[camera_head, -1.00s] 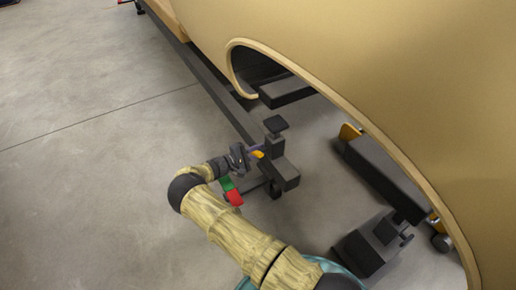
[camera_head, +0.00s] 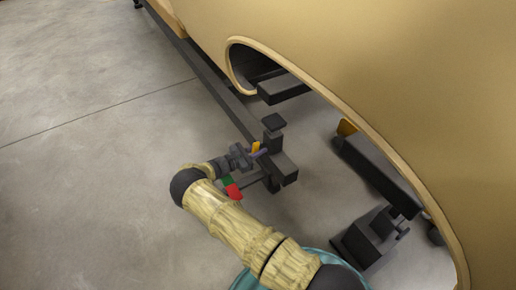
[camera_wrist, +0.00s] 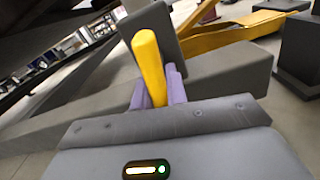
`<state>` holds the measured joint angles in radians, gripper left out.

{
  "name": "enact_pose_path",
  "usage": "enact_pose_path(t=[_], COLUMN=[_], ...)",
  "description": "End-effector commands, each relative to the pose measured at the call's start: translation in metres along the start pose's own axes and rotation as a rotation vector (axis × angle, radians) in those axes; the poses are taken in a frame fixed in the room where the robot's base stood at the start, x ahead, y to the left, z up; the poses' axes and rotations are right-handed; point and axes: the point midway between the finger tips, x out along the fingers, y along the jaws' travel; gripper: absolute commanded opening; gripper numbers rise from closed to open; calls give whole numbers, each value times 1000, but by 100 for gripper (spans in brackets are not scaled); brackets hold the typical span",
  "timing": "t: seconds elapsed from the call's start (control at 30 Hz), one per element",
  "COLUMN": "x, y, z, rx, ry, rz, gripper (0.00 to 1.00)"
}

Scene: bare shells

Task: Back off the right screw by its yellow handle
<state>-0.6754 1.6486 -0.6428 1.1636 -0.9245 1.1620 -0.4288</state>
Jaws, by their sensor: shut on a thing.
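The yellow handle (camera_wrist: 149,66) stands up between the two purple fingers of my gripper (camera_wrist: 158,90) in the wrist view. The fingers are closed around its lower part, and its upper end sticks out, tilted slightly left. In the head view the yellow handle (camera_head: 256,147) is a small upright piece at the dark screw stand (camera_head: 283,170), with my gripper (camera_head: 257,155) right at it. The screw itself is hidden behind the handle and the dark block.
A large tan shell (camera_head: 400,60) with a rimmed oval opening rises on the right. A long dark beam (camera_head: 215,85) runs to the back left. A second dark stand (camera_head: 370,240) with a black bar (camera_head: 380,170) lies at right. The floor at left is clear.

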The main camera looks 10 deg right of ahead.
Motion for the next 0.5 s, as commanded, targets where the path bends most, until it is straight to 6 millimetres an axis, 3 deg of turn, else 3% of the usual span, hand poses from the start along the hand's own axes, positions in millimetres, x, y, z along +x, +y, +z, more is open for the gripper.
enact_pose_path(t=[0.5], x=[-1], y=[-5], z=[0], rx=[-212], ry=[0], rz=[-1], gripper=[0])
